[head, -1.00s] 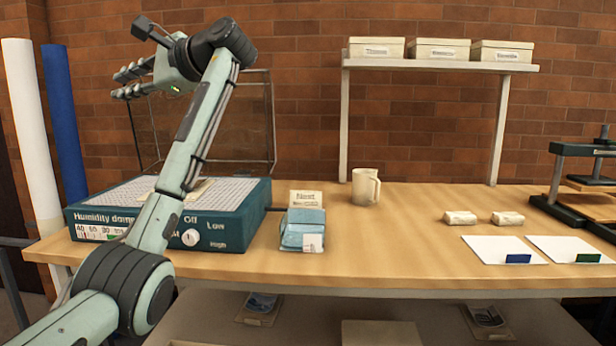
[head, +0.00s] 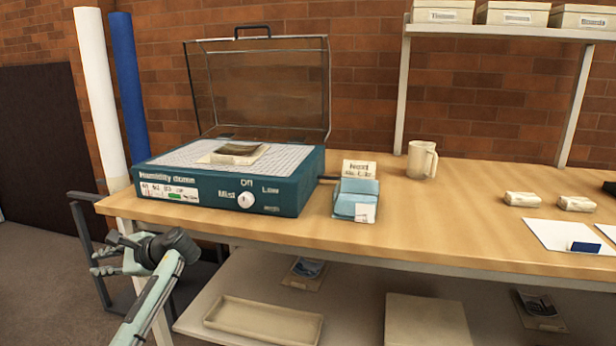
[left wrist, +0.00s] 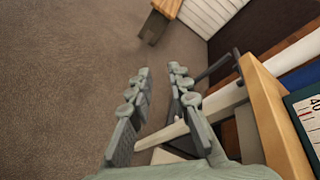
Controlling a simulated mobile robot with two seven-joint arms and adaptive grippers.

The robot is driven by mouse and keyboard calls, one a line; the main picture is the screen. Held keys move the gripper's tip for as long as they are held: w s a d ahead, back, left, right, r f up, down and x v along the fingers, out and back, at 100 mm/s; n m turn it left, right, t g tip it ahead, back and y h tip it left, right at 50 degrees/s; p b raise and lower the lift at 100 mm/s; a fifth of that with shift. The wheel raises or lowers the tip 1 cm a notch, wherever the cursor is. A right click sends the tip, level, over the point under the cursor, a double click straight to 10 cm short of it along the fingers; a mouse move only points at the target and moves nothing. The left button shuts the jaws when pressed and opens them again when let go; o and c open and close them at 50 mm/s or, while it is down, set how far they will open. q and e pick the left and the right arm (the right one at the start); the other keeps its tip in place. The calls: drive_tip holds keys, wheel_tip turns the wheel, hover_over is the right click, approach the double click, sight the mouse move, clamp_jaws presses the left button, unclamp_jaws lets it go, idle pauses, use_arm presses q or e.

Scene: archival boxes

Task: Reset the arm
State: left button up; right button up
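My left arm is low at the left of the head view. Its gripper (head: 101,257) is off the table's left end, below the tabletop and touching nothing that I can see. The left wrist view shows its two fingers (left wrist: 159,76) apart with nothing between them, over the carpet and beside the table's edge. My right gripper is in neither view.
The table (head: 300,237) carries a humidity dome (head: 219,206) with its lid (head: 262,95) raised, a blue box (head: 355,200) and a mug (head: 421,160). A dark railing (head: 88,238) stands near my gripper. Open carpet (left wrist: 70,90) lies left of the table.

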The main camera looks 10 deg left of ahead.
use_arm(q)
drive_tip(key=w+d+f+n+t+h, duration=0.85)
drive_tip(key=w+d+f+h, duration=0.2)
drive_tip(key=w+d, duration=0.35)
drive_tip(key=s+d+f+g, duration=0.2)
drive_tip(key=s+d+f, duration=0.2)
drive_tip(key=s+f, duration=0.45)
drive_tip(key=s+d+f+g, duration=0.1)
drive_tip(key=s+d+f, duration=0.3)
drive_tip(key=s+f, duration=0.45)
drive_tip(key=s+d+f+g, duration=0.1)
drive_tip(key=s+d+f, duration=0.1)
drive_tip(key=s, duration=0.6)
drive_tip(key=s+d+f+g+h, duration=0.1)
drive_tip(key=s+d+f, duration=0.1)
drive_tip(key=s, duration=0.6)
drive_tip(key=s+d+f+g+h, duration=0.1)
drive_tip(key=s+f, duration=0.3)
drive_tip(key=s, duration=0.4)
drive_tip(key=shift+s+d+m, duration=0.4)
drive_tip(key=shift+d+m, duration=0.05)
drive_tip(key=shift+d, duration=0.45)
